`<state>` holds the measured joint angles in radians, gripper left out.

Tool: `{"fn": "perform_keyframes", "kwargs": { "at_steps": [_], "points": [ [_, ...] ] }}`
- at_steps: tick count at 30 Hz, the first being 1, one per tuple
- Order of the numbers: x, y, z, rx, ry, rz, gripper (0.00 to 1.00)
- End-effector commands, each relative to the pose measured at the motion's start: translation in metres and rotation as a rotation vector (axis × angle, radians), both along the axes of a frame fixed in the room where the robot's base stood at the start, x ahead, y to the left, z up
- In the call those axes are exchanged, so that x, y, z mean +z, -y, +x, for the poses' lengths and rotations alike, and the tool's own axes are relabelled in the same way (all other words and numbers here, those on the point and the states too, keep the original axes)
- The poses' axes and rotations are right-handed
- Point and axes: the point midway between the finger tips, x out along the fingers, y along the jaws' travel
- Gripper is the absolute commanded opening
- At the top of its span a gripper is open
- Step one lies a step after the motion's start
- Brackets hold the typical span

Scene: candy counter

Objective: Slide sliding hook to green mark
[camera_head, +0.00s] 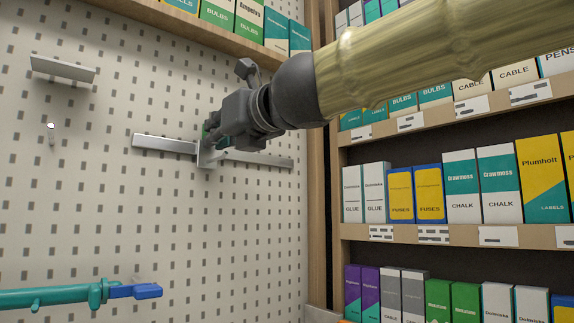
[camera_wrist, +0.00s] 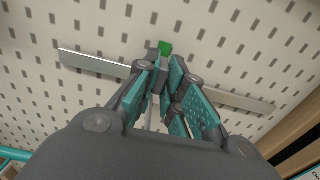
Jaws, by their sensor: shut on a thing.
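A flat metal rail (camera_head: 165,145) runs across the pegboard, and it also shows in the wrist view (camera_wrist: 95,63). The grey sliding hook (camera_head: 207,158) sits on the rail near its middle. My gripper (camera_head: 214,140) is at the rail, shut on the hook. In the wrist view the fingers (camera_wrist: 163,82) close around the hook from both sides and hide much of it. The green mark (camera_wrist: 165,47) shows just above the rail, directly behind the top of the hook, partly covered by it. Any gap between hook and mark along the rail looks very small.
A small metal shelf (camera_head: 62,69) and a short peg (camera_head: 51,128) are on the pegboard at left. A teal bar with a blue end (camera_head: 134,291) lies below. Shelves of boxes (camera_head: 430,235) stand at right beyond a wooden post (camera_head: 316,210).

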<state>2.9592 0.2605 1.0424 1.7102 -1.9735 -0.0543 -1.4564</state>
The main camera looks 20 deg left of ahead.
Motion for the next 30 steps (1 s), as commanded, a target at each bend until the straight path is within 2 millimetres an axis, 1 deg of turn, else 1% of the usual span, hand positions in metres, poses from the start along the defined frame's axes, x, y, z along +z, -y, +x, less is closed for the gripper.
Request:
{"fn": "perform_keyframes", "kwargs": {
  "at_steps": [1,3,14,30],
  "points": [
    [0.000,0.000,-0.001,0.001,0.000,0.000,0.16],
    [0.000,0.000,0.000,0.001,0.000,0.000,0.29],
    [0.001,0.002,-0.001,0.000,0.000,0.000,0.29],
    [0.001,0.029,-0.018,0.000,-0.001,0.001,0.29]
  ]
}}
